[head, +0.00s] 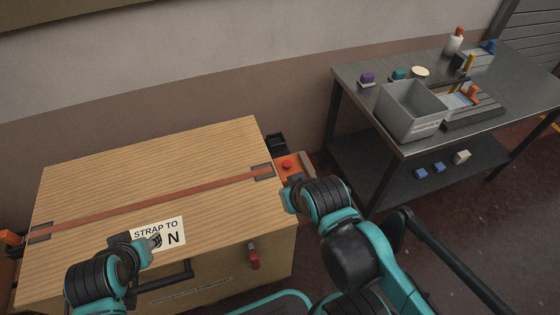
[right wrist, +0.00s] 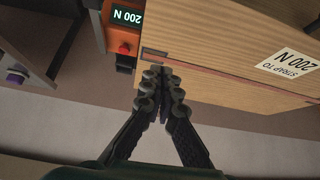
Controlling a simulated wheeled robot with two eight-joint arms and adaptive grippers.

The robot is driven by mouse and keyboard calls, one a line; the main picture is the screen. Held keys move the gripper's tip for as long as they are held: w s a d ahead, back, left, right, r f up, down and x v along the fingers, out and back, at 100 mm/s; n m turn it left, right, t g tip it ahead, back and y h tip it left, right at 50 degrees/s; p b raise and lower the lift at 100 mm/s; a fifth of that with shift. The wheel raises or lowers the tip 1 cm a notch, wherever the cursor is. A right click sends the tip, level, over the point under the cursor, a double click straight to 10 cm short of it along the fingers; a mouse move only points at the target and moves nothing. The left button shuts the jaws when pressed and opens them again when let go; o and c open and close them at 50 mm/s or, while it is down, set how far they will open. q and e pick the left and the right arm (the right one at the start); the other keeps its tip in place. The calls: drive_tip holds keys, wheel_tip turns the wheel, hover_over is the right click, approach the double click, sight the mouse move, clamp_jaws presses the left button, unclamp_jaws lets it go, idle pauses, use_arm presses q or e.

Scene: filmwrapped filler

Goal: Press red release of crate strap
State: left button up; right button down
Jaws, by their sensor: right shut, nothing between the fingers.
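A wooden crate (head: 85,185) has an orange-brown strap (head: 150,200) across its lid. An orange tensioner box (head: 290,178) sits at the strap's right end, with a red release button (head: 287,164) on top. In the right wrist view the red button (right wrist: 124,48) shows beside a display (right wrist: 126,17) reading 200 N. My right gripper (right wrist: 162,72) is shut and empty, apart from the button and to its right in that view. In the head view my right gripper (head: 290,197) is just in front of the box. My left gripper (head: 153,241) is over the crate's front, by the label; its fingers are unclear.
The label (head: 170,233) on the lid reads STRAP TO, partly covered by my left gripper. A red latch (head: 253,257) is on the crate's front. A metal table (head: 350,75) with a grey bin (head: 410,112) and small items stands at the right. A wall is behind.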

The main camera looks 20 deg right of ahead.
use_arm(q)
drive_tip(key=shift+s+d, duration=0.1)
drive_tip(key=shift+o, duration=0.7)
use_arm(e)
drive_tip(key=n+y+p, duration=0.6)
drive_tip(key=n+p, duration=0.1)
drive_tip(key=n, duration=1)
hover_over(289, 164)
wheel_tip(289, 164, down, 6)
use_arm(q)
wheel_tip(289, 164, up, 7)
use_arm(e)
drive_tip(key=shift+s+r, duration=0.1)
drive_tip(key=shift+r, duration=0.15)
use_arm(q)
drive_tip(key=shift+f, duration=0.15)
use_arm(e)
drive_tip(key=shift+f, duration=0.1)
wheel_tip(289, 164, down, 8)
drive_tip(key=b, duration=0.6)
use_arm(q)
wheel_tip(289, 164, down, 7)
drive_tip(key=b, duration=0.1)
use_arm(e)
drive_tip(key=shift+f, duration=0.3)
